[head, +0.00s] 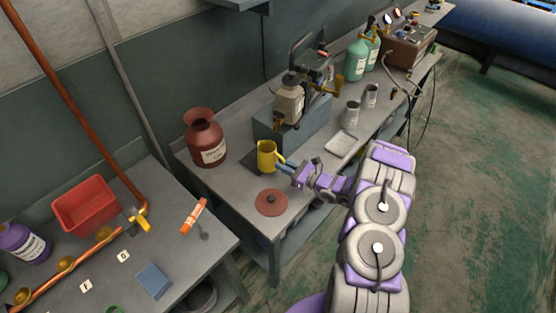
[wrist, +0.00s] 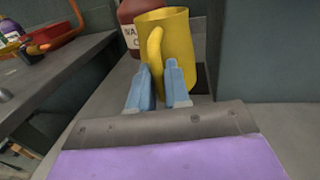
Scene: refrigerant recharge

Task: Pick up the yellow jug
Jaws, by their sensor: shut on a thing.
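The yellow jug (head: 266,156) stands upright at the middle bench, on or just above a dark flat patch; I cannot tell if it touches the surface. It fills the top middle of the wrist view (wrist: 180,42), with its curved handle facing me. My gripper (head: 284,168) reaches it from the right in the head view. In the wrist view my gripper's blue fingers (wrist: 162,84) are shut on the jug's handle, one on each side of it. The jug's base is partly hidden behind the fingers.
A red-brown urn (head: 205,140) stands left of the jug. A round brown lid (head: 271,202) lies in front. A blue-grey block (head: 290,122) with a bottle and apparatus is behind. Metal cups (head: 351,113) and a pale tray (head: 342,144) are to the right.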

